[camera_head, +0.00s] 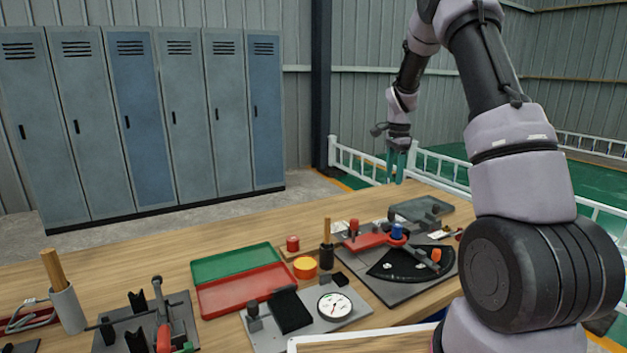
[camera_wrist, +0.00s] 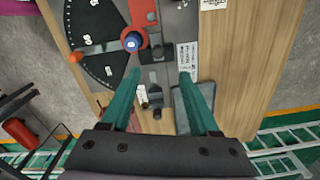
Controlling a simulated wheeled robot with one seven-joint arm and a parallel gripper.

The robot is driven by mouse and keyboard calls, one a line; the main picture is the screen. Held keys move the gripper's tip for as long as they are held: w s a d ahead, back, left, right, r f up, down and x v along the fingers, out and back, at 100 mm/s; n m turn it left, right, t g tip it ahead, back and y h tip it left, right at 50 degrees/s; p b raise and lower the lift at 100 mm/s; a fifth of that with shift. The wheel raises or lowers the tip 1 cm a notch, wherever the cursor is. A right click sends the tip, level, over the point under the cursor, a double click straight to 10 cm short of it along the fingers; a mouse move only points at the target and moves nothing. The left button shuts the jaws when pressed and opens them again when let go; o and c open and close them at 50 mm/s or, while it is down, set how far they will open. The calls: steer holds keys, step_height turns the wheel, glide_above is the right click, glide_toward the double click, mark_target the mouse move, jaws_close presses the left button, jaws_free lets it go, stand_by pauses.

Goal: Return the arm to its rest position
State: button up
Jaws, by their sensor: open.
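My gripper (camera_head: 397,165) hangs from my raised arm over the far right end of the wooden workbench, pointing down. In the wrist view its two green fingers (camera_wrist: 160,98) are spread apart with nothing between them. Below them lies a bending fixture (camera_wrist: 152,50) with a red arm, a blue knob and a black angle scale. The fixture also shows on the right part of the bench in the head view (camera_head: 408,278). The fingers are apart from it, above it. My arm fills the right side of the head view and hides part of the bench's right end.
The bench (camera_head: 225,232) also holds a green and red tray (camera_head: 240,291), a dial gauge (camera_head: 335,306), an orange ring (camera_head: 305,267), a cup with wooden sticks (camera_head: 67,308) and a clamp fixture (camera_head: 145,326). Lockers (camera_head: 140,120) stand behind. White railings (camera_head: 360,163) stand beyond the bench.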

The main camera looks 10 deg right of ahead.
steer(key=s+a+r+n+t+y, duration=0.1)
steer(key=s+a+r+n+t, duration=0.15)
steer(key=s+r, duration=0.55)
steer(key=s+a+r+n+t, duration=0.1)
steer(key=s+a+r+n, duration=0.2)
steer(key=s+r, duration=0.6)
steer(key=s+a+r+n+t, duration=0.1)
steer(key=s+a+r+n, duration=0.1)
steer(key=s, duration=0.6)
steer(key=s+a+r+n+t+y, duration=0.1)
steer(key=s+a+r+n+t, duration=0.1)
steer(key=s, duration=0.7)
steer(key=shift+s+a+r+n, duration=0.25)
steer(key=shift+r+n, duration=0.45)
steer(key=shift+n, duration=0.55)
